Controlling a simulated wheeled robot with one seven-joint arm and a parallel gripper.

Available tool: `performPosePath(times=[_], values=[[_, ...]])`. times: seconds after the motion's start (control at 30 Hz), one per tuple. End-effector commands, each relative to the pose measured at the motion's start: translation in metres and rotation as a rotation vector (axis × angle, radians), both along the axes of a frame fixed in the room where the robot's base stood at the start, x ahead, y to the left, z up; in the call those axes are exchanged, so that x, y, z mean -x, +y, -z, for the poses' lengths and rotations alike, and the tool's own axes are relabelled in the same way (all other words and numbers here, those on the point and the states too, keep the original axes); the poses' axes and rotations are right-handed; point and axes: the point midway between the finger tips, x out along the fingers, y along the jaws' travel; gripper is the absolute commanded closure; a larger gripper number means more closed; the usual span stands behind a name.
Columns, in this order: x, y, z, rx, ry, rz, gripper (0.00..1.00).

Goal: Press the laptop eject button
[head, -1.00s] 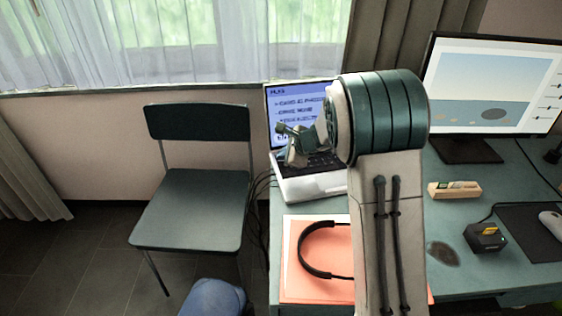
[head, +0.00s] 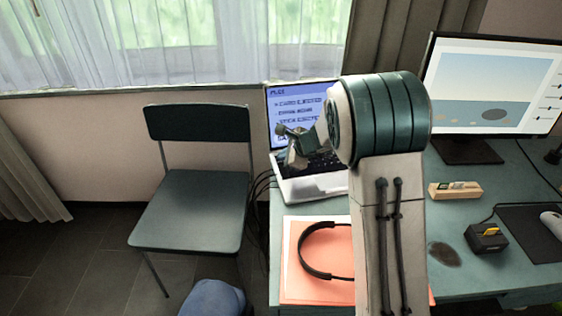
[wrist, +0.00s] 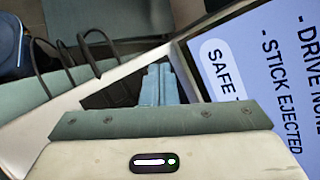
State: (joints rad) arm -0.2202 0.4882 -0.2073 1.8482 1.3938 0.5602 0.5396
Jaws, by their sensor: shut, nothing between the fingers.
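The laptop (head: 312,190) stands open at the table's left side, its blue screen (head: 303,97) facing me. In the wrist view the screen (wrist: 272,75) reads "DRIVE NONE" and "STICK EJECTED", with a white label beginning "SAFE". My gripper (head: 293,162) is over the left part of the dark keyboard, in front of the screen. In the wrist view its blue-grey fingers (wrist: 158,82) are together with nothing between them, over the laptop's left side. The eject button cannot be made out. Whether the fingertips touch the laptop cannot be told.
An orange folder (head: 310,291) with a black headband (head: 306,250) lies in front of the laptop, partly behind my arm. A monitor (head: 492,85), a small box (head: 455,190) and a black device (head: 487,237) are to the right. A chair (head: 190,205) stands left of the table.

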Motion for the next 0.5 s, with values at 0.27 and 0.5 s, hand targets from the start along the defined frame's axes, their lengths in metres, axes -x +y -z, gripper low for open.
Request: performPosePath(times=[0.27, 0.5], values=[[0.0001, 0.0003, -0.0127, 0.001, 0.000, -0.001, 1.00], [0.0000, 0.0003, -0.0120, 0.001, 0.000, -0.001, 1.00]])
